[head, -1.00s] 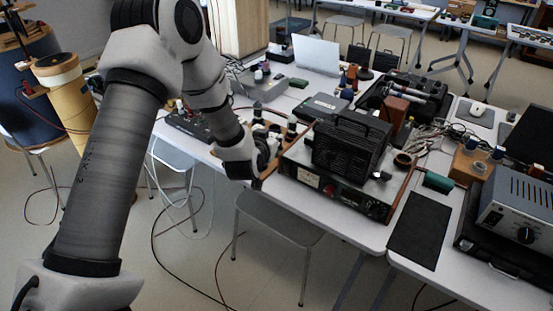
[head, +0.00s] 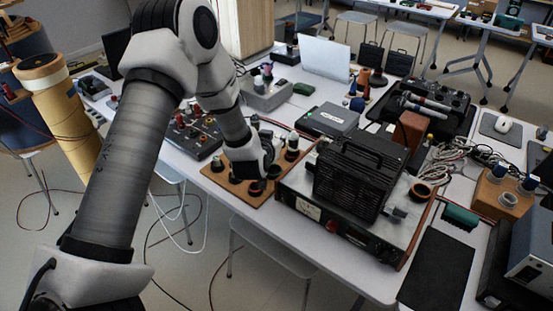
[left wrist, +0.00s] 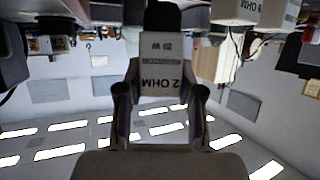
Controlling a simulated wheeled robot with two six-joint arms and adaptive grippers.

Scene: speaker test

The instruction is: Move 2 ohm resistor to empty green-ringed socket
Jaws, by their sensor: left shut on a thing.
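My left gripper (head: 268,160) is over the wooden socket board (head: 212,178) in the head view. In the left wrist view my gripper (left wrist: 160,98) is shut on the 2 ohm resistor (left wrist: 162,68), a pale block with a dark end and upside-down "2 OHM" print. The arm and gripper mostly hide it in the head view. Another resistor (head: 292,146) stands on the board just right of the gripper. My right gripper is not in view.
A black ribbed box (head: 358,172) sits on a wide instrument (head: 340,222) close right of the board. A panel with knobs (head: 190,132) lies to its left. In the left wrist view a block marked "8 OHM" (left wrist: 283,14) shows at upper right.

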